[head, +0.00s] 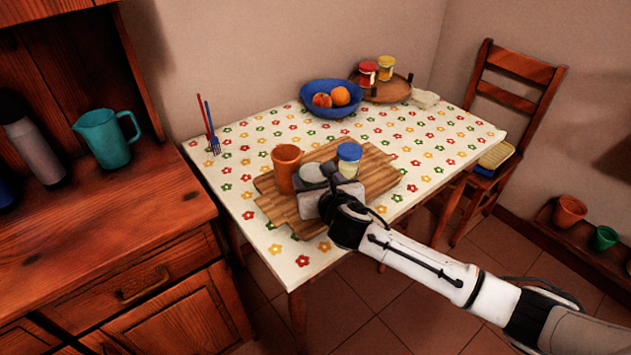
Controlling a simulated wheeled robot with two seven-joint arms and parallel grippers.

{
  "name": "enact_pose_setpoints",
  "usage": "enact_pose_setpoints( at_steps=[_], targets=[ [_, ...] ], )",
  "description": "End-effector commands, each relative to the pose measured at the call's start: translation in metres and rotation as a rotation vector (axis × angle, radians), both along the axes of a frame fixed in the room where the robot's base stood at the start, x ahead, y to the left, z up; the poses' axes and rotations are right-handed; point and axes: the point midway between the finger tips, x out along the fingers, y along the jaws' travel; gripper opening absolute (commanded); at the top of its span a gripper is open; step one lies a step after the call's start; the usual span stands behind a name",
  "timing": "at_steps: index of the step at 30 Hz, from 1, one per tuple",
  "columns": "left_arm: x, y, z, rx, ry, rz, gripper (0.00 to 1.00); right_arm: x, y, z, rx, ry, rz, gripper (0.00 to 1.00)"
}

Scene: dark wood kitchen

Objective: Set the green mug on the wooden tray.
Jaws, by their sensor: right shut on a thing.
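A slatted wooden tray (379,172) lies on the table's near side. My right gripper (324,184) is over the tray's near left part, shut on what looks like the green mug (311,172). Only a pale grey-green round top of it shows; the gripper hides the rest. I cannot tell whether its base touches the tray. My left gripper is not in view.
A blue bowl of fruit (331,103) and a round wooden board with jars (396,90) stand at the back of the table. Red and blue utensils (211,133) are at the left. A teal pitcher (106,140) stands on the cabinet. The table's right side is clear.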

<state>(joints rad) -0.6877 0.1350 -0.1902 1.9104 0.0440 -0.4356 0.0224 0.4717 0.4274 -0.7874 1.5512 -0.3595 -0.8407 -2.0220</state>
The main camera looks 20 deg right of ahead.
Motion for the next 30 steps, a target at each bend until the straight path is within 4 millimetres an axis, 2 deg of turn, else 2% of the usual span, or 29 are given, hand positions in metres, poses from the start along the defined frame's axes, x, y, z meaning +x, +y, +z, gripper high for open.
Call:
enact_pose_setpoints(
  at_steps=[12,13,16,27,30],
  targets=[
    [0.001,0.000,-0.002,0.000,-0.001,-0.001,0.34,0.001,0.000,-0.007,0.001,-0.004,0.001,0.28],
    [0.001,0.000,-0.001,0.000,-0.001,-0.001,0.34,0.000,0.000,-0.008,0.001,-0.002,0.000,0.63],
    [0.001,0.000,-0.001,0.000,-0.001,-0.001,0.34,0.000,0.000,-0.008,0.001,-0.001,0.001,0.79],
    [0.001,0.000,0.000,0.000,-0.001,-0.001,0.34,0.000,0.000,-0.003,0.000,-0.001,0.001,0.79],
    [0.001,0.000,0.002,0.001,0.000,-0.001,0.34,-0.011,0.000,0.001,-0.001,-0.001,0.001,0.79]
  ],
)
